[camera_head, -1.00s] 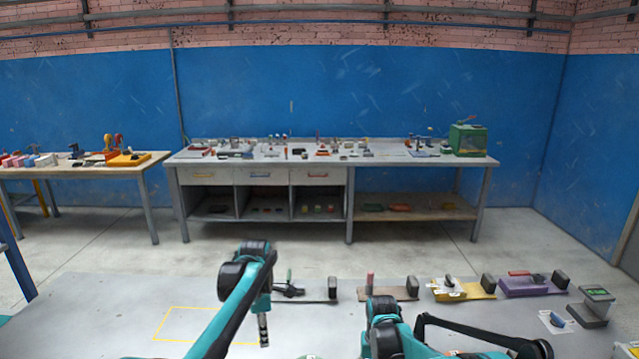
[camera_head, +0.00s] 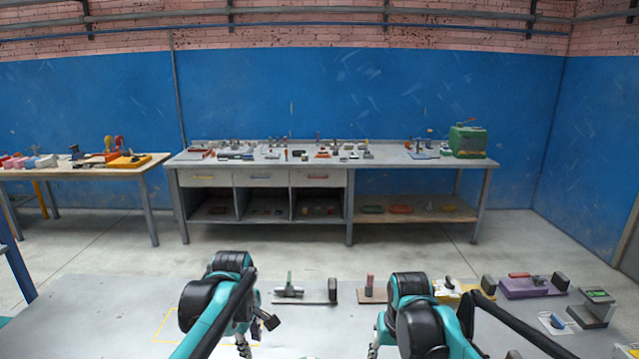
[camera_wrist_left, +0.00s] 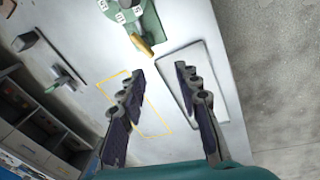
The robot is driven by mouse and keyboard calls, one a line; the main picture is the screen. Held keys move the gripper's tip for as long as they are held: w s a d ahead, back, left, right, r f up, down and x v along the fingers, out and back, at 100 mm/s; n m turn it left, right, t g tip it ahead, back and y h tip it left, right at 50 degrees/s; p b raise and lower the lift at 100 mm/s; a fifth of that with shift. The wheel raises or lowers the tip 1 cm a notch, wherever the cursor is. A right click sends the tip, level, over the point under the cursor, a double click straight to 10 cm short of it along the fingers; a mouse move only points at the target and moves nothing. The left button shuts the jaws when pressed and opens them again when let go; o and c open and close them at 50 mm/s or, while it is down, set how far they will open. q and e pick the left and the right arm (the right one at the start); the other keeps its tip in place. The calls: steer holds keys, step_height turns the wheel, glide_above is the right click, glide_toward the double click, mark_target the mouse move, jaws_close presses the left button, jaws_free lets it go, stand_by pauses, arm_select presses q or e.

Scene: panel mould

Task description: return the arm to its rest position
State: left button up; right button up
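My left arm (camera_head: 215,305) is folded low at the front of the near table (camera_head: 85,310). Its gripper (camera_head: 256,336) is partly hidden by the arm and the frame edge. The left wrist view shows the left gripper (camera_wrist_left: 160,71) with its two dark fingers apart and nothing between them. Below it are a yellow outline (camera_wrist_left: 158,120) and a dark outline (camera_wrist_left: 218,85) on the table. My right arm (camera_head: 412,300) is bent at the bottom, right of centre. Only a small grey part shows beside it, so its gripper state is unclear.
A green fixture with white tags (camera_wrist_left: 138,22) lies beyond the left fingers. Clamp fixtures line the table's far edge: a grey one (camera_head: 305,298), a yellow one (camera_head: 450,290) and a purple one (camera_head: 525,288). A grey-green device (camera_head: 592,308) stands far right.

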arm_select(q)
steer(key=s+a+f+m+t, duration=0.1)
steer(key=s+f+m+t, duration=0.1)
steer(key=s+m, duration=0.5)
steer(key=s+f+m+t, duration=0.1)
steer(key=s+m+t, duration=0.2)
steer(key=s+m, duration=0.4)
steer(key=s, duration=0.7)
steer(key=shift+s+a+f+m, duration=0.15)
steer(key=shift+a+f+m, duration=0.2)
steer(key=shift+a+m, duration=0.05)
arm_select(e)
steer(key=s+d+f+t, duration=0.1)
steer(key=s+t, duration=0.4)
steer(key=s, duration=1.3)
steer(key=shift+d+f+n, duration=0.15)
steer(key=shift+d+n, duration=0.25)
steer(key=shift+d, duration=0.05)
